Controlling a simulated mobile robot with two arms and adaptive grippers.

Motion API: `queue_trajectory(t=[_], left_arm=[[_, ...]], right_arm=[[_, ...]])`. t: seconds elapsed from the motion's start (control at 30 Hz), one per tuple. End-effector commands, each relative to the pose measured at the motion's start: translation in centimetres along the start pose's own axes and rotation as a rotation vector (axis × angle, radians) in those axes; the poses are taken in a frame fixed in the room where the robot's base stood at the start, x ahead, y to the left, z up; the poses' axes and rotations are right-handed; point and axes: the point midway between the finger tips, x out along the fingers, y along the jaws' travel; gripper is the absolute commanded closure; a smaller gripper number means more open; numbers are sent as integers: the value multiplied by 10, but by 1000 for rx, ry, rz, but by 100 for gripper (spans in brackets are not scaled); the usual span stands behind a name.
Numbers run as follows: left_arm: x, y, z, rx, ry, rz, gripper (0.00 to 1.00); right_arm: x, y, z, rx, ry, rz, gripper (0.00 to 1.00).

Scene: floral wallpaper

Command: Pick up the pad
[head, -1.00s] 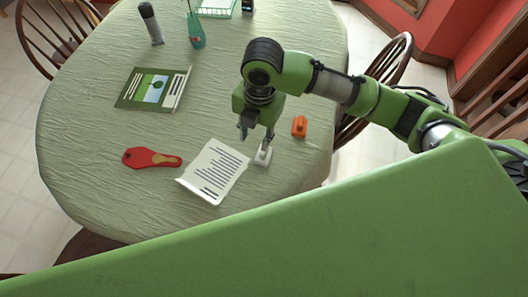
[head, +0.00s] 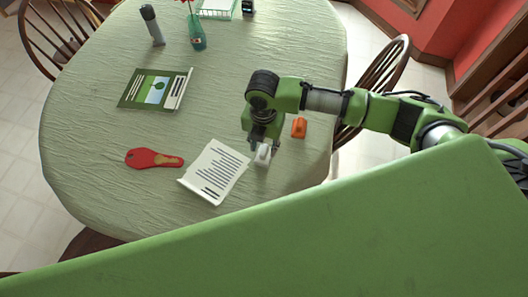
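A white pad of paper with dark printed lines (head: 216,172) lies on the table, its near left edge slightly curled. A small white object (head: 262,156) stands just right of the pad; I cannot tell what it is. My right gripper (head: 264,147) is low over this white object, pointing down, with its fingers apart on either side of it. I cannot tell whether the fingers touch it. The gripper is beside the pad's right edge, not on it. My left gripper is not in view.
On the cloth-covered table (head: 110,125) are an orange object (head: 299,128), a red object (head: 154,159), a green booklet (head: 155,89), a dark cylinder (head: 152,24), a teal vase (head: 196,35) and a wire tray (head: 217,9). The table's middle is clear. Chairs stand around it.

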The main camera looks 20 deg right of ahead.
Motion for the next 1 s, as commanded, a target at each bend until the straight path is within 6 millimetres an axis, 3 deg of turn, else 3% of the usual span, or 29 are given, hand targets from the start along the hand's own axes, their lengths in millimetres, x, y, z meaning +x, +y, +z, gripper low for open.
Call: queue_trajectory(t=[0.2,0.47,0.5,0.63,1.0], left_arm=[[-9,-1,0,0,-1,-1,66],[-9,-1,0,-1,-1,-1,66],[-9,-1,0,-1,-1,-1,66],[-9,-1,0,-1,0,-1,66],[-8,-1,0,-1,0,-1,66]], right_arm=[[28,0,1,0,0,-2,65],[33,0,1,-1,-1,1,65],[33,0,1,-1,-1,1,68],[33,0,2,-1,-1,0,100],[32,1,2,0,-1,1,100]])
